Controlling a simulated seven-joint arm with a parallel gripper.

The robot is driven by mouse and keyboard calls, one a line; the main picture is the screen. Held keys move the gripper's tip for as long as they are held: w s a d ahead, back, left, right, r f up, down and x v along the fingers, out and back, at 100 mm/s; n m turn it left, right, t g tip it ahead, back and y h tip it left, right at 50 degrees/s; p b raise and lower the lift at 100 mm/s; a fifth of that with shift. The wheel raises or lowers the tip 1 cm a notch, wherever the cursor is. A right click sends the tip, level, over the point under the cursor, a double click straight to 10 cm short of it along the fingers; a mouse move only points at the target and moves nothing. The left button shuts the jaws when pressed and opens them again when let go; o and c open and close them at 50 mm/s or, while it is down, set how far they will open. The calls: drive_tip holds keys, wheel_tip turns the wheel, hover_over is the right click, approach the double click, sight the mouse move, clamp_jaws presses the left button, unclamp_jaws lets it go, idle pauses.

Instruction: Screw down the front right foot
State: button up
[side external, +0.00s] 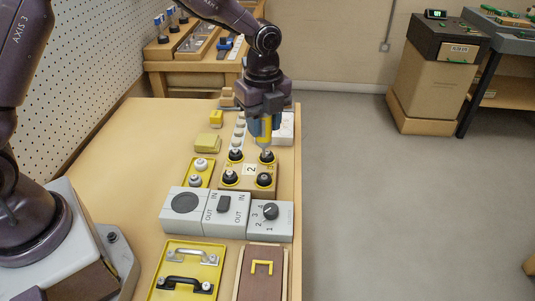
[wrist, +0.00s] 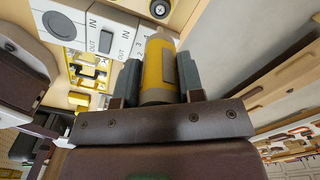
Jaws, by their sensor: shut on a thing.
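The far right foot (side external: 267,157) and the near right foot (side external: 264,180) show in the side view, as do the far left foot (side external: 235,156) and near left foot (side external: 230,178). My gripper (side external: 265,122) points down, shut on a yellow screwdriver (wrist: 158,68). The screwdriver's lower end is over the far right foot; I cannot tell whether it touches. The wrist view shows the tool between both fingers, its tip hidden.
Grey panels with an IN/OUT switch (side external: 224,204) and a dial (side external: 270,212) stand just nearer than the block. A yellow tray with pale knobs (side external: 200,165) is to its left. A yellow tray with handles (side external: 188,253) lies nearer. The bench's right edge is close to the block.

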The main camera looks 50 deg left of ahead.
idle(0.3)
drive_tip(key=shift+a+f, duration=0.15)
drive_tip(key=shift+a, duration=0.05)
drive_tip(key=shift+w+a+f, duration=1.1)
drive_tip(key=shift+w+a, duration=0.2)
drive_tip(key=shift+w, duration=0.15)
drive_tip(key=shift+w+a+f, duration=1.1)
drive_tip(key=shift+w+a, duration=0.2)
drive_tip(key=shift+w, duration=0.1)
drive_tip(key=shift+f, duration=0.65)
idle(0.8)
drive_tip(key=shift+r, duration=0.1)
drive_tip(key=shift+r, duration=2.95)
